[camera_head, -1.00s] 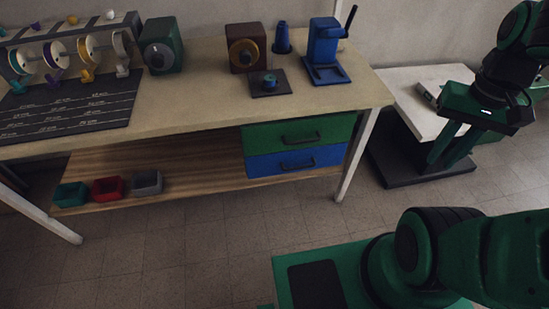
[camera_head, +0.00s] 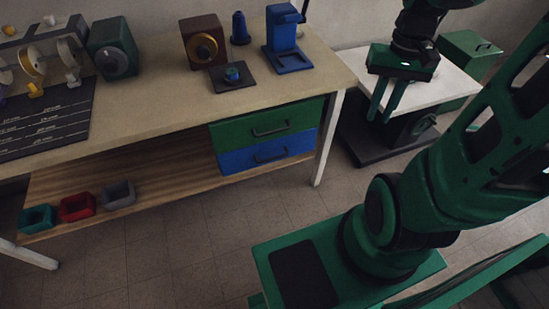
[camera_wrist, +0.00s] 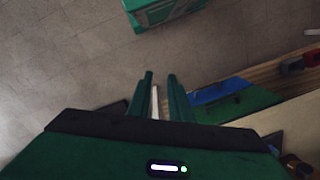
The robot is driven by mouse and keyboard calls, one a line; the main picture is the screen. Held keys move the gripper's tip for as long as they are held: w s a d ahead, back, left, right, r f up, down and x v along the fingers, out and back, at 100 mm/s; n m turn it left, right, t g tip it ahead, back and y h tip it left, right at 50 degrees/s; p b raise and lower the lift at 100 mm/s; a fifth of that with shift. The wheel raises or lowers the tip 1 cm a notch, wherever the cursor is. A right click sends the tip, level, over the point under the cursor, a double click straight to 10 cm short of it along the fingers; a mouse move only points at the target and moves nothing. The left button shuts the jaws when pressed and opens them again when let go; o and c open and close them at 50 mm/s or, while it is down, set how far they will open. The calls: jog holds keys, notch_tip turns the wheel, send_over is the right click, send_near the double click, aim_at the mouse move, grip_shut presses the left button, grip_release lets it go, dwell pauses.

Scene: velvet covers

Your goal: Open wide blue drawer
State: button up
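The wide blue drawer (camera_head: 240,161) is closed under the green drawer (camera_head: 235,131), beneath the right end of the workbench. Its dark bar handle (camera_head: 271,157) faces the open floor. In the wrist view the blue drawer front (camera_wrist: 219,92) shows at the right, beside the green one (camera_wrist: 238,109). My gripper (camera_head: 379,117) is open and empty, with a gap between its two green fingers. In the head view it hangs right of the drawers, in front of the white side table. In the wrist view its fingertips (camera_wrist: 160,74) point past the drawers, apart from the handle.
The workbench (camera_head: 150,105) carries several machines and a spool rack. Its white leg (camera_head: 326,142) stands just right of the drawers. Red, teal and grey bins sit on the lower shelf (camera_head: 150,183). A white side table (camera_head: 445,85) stands at right. The floor before the drawers is clear.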

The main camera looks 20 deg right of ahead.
jog(key=w+f+y, duration=0.2)
jog(key=w+f, duration=0.5)
jog(key=w, duration=0.1)
jog(key=m+t+y, duration=0.4)
jog(key=t+y, duration=0.2)
jog(key=y, duration=0.6)
send_near(273, 158)
jog(key=x, duration=1)
jog(key=shift+w+d+f, duration=0.15)
jog(key=shift+f, duration=0.2)
jog(key=shift+c, duration=0.4)
